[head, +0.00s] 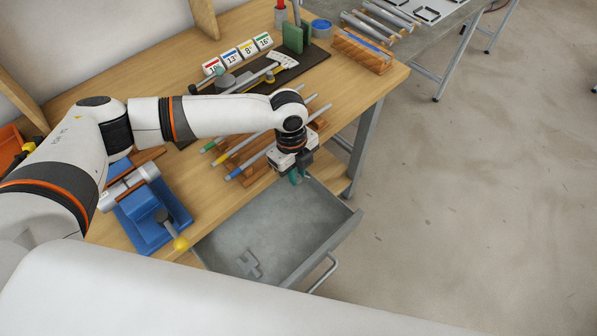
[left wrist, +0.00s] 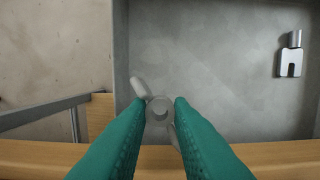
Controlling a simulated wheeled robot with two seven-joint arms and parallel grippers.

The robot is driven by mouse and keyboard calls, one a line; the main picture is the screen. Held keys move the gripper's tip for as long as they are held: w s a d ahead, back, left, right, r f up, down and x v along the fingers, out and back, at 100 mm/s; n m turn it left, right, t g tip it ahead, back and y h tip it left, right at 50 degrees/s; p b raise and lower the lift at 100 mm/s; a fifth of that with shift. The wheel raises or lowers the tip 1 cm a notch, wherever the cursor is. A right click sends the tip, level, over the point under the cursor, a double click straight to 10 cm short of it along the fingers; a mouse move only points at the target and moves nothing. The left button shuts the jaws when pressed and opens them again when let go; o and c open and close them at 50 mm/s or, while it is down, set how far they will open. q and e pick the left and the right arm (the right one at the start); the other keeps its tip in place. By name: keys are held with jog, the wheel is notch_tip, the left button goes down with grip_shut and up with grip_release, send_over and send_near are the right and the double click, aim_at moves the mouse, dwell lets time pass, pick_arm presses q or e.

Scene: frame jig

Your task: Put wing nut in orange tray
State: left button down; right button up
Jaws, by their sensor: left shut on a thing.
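The wing nut (left wrist: 159,108), a small grey piece with a round hub and two wings, shows in the left wrist view between the teal fingertips. My left gripper (head: 297,177) is shut on it, above the back right part of an open grey drawer. In the head view the nut is too small or hidden to make out. An orange tray (head: 10,146) shows only partly at the far left edge of the bench, cut off by the picture edge and my left arm. My right gripper is not in view.
The open drawer (head: 319,222) holds a grey forked part (head: 248,263). A blue fixture (head: 150,232) with a yellow-knobbed lever stands at the bench front. Wooden racks with rods (head: 240,157) lie behind my gripper. Numbered cards (head: 231,57) stand farther back.

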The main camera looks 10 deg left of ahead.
pick_arm(q)
jog(key=shift+r, duration=0.8)
jog(key=shift+s+a+r+n, duration=0.15)
jog(key=shift+r+n, duration=0.1)
jog(key=shift+n, duration=0.25)
jog(key=s+a+r+n+t, duration=0.1)
jog(key=s+a+r+n, duration=0.3)
jog(key=n, duration=0.8)
jog(key=s+a+r+n+t+y, duration=0.1)
jog(key=s+a+r+n, duration=0.3)
jog(key=r+n, duration=0.3)
jog(key=shift+s+a+r+n, duration=0.15)
jog(key=shift+s+r+n, duration=0.25)
jog(key=shift+n, duration=2)
jog(key=shift+s+f, duration=0.1)
